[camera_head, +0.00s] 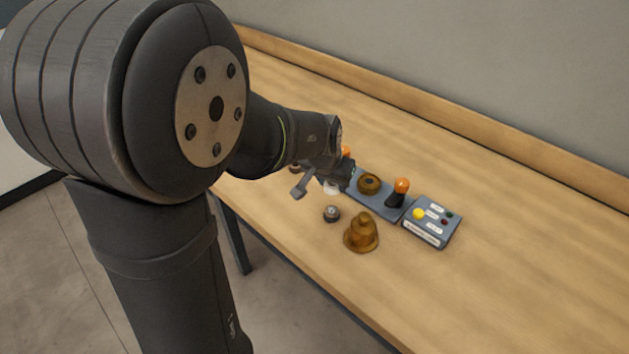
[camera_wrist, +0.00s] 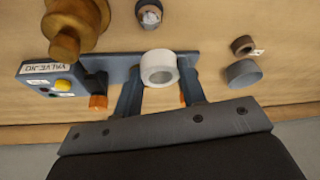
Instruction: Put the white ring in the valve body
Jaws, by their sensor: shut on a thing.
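The white ring (camera_wrist: 158,66) is held between the two fingers of my gripper (camera_wrist: 160,80) in the wrist view, its opening facing the camera. In the head view a bit of the white ring (camera_head: 331,188) shows below my gripper (camera_head: 327,180). The brass valve body (camera_head: 369,183) sits on the blue-grey base plate (camera_head: 378,203), just right of my gripper. The ring is apart from it, to its left. In the wrist view I cannot make out the valve body; the ring and fingers cover part of the plate (camera_wrist: 112,64).
An orange-topped post (camera_head: 401,188) stands right of the valve body, beside a button box (camera_head: 432,222). A brass bell-shaped part (camera_head: 361,233) and a small grey part (camera_head: 332,213) stand in front. A brown ring (camera_wrist: 243,45) and grey cylinder (camera_wrist: 243,73) lie nearby. The table's right is clear.

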